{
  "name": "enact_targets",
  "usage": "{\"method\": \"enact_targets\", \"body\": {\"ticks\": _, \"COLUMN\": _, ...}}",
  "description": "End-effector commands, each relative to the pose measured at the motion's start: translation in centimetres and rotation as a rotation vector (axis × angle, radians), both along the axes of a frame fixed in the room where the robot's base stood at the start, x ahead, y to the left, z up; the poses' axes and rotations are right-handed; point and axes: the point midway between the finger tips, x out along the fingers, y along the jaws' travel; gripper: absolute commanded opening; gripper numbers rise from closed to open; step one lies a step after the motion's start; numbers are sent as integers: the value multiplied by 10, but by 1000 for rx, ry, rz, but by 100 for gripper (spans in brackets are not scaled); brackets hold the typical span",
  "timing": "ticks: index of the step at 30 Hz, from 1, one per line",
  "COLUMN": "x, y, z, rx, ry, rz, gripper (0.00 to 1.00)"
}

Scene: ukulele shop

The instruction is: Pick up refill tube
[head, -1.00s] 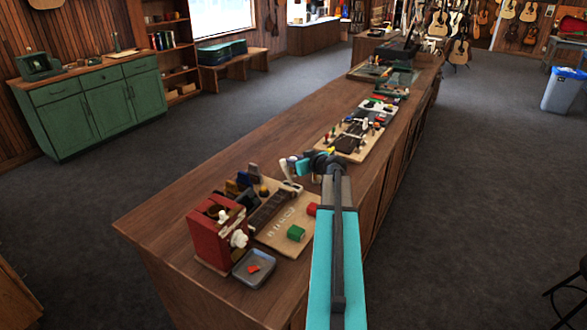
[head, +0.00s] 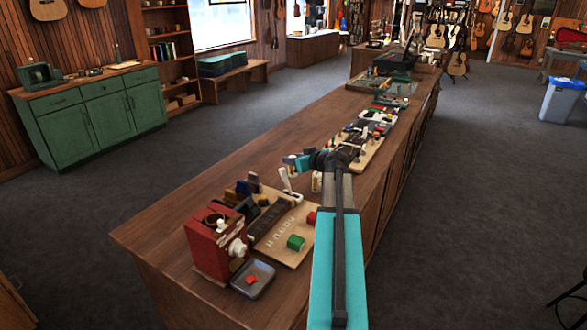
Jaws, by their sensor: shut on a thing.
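My turquoise arm reaches along the counter, and its wrist bends left above a wooden work board. My gripper (head: 290,194) points down over the board's far edge, with its jaws closed. What they hold is too small and too much hidden to make out clearly; I take it to be the refill tube. A small cream-coloured container (head: 317,182) stands just right of the gripper, beside my arm.
A red machine (head: 211,245) and a grey tray (head: 263,281) stand at the near left. More boards with small parts lie farther along the counter (head: 165,228).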

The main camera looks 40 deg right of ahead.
Motion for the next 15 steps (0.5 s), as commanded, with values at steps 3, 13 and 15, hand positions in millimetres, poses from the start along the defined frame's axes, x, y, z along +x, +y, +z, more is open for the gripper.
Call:
{"method": "enact_targets", "body": {"ticks": 3, "x": 1, "y": 0, "z": 15, "rx": -1, "ry": -2, "rz": 1, "gripper": 5}}
{"method": "enact_targets", "body": {"ticks": 13, "x": 1, "y": 0, "z": 47, "rx": -1, "ry": -1, "rz": 0, "gripper": 5}}
{"method": "enact_targets", "body": {"ticks": 15, "x": 0, "y": 0, "z": 50, "rx": 0, "ry": -1, "rz": 0, "gripper": 5}}
